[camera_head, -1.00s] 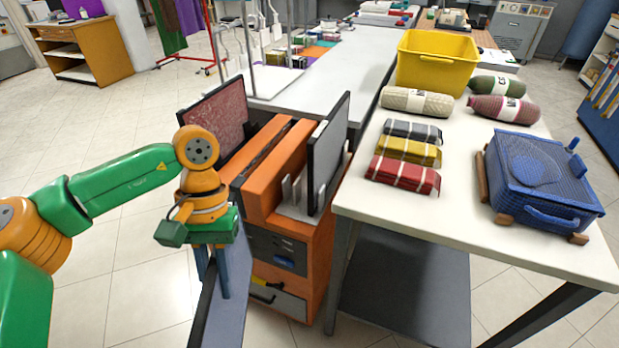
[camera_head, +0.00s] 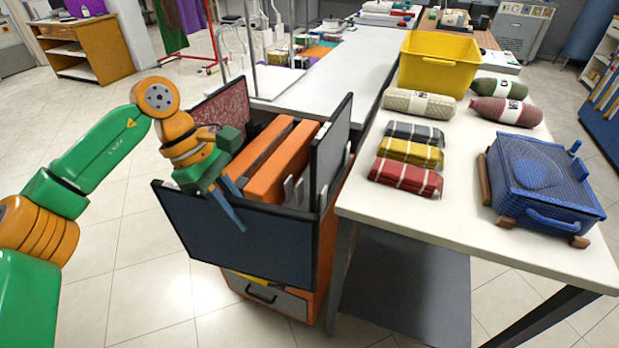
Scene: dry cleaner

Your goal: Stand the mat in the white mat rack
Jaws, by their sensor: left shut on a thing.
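My left gripper (camera_head: 230,206) is shut on the top edge of a dark blue-grey mat (camera_head: 235,240) with a black border. The mat hangs upright, broad face towards me, in front of the orange cabinet (camera_head: 283,165), and hides much of its front. The white mat rack (camera_head: 291,190) is on the cabinet's right side; only a few of its upright prongs show, its lower part hidden by the held mat. Another dark mat (camera_head: 331,150) stands upright at the rack. My right gripper is not in view.
A red-patterned panel (camera_head: 222,108) stands behind my left gripper. Open tiled floor lies to the left.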

